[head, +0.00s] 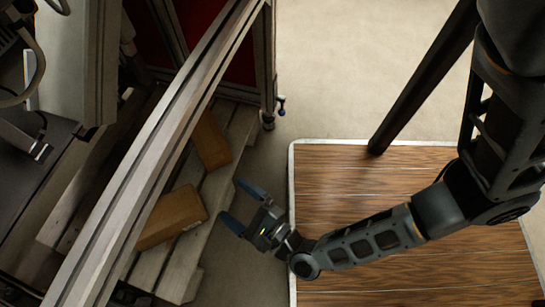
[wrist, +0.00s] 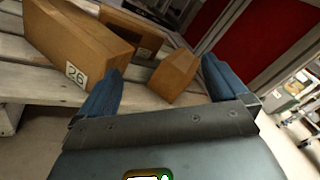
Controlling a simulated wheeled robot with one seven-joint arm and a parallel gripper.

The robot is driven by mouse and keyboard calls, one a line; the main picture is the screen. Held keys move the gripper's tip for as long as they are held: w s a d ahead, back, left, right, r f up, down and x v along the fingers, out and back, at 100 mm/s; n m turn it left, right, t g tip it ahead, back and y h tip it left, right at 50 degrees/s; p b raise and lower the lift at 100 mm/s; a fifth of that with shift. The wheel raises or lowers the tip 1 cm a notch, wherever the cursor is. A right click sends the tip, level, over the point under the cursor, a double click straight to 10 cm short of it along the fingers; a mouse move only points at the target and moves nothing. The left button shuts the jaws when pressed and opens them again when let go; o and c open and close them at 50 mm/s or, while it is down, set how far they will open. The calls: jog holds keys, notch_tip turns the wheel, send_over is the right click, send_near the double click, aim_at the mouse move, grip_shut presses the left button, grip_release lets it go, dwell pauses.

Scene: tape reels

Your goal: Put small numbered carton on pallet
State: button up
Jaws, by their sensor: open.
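In the wrist view, a brown carton with a white "26" label (wrist: 75,45) lies on the pale slatted pallet (wrist: 22,82) at the left. A smaller carton (wrist: 174,76) shows beyond and between my fingers, with no number visible on it. In the head view, one carton (head: 172,217) lies tilted on the pallet (head: 181,266), and another carton (head: 210,140) lies farther up. My gripper (head: 240,206) is open and empty, just right of the pallet and apart from the cartons. Its blue fingers also show in the wrist view (wrist: 160,80).
Another carton (wrist: 133,35) stands behind the labelled one. A metal frame rail (head: 150,165) runs diagonally above the pallet's left side. A wood-topped table (head: 390,190) lies under my arm. A narrow strip of floor separates table and pallet.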

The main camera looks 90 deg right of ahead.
jog(key=s+r+n+y, duration=0.3)
jog(key=r+n, duration=0.5)
jog(key=n, duration=0.3)
jog(key=s+a+r+n+y, duration=0.1)
jog(key=r+n+y, duration=0.3)
jog(key=r+n, duration=0.5)
jog(key=s+r+n+y, duration=0.3)
jog(key=r+n, duration=0.5)
jog(key=n, duration=0.7)
jog(key=shift+s+a+r+y, duration=0.25)
jog(key=shift+s+r+y, duration=0.15)
jog(key=shift+s, duration=0.4)
notch_tip(320, 180, up, 35)
jog(key=p, duration=3.4)
jog(key=shift+p, duration=0.4)
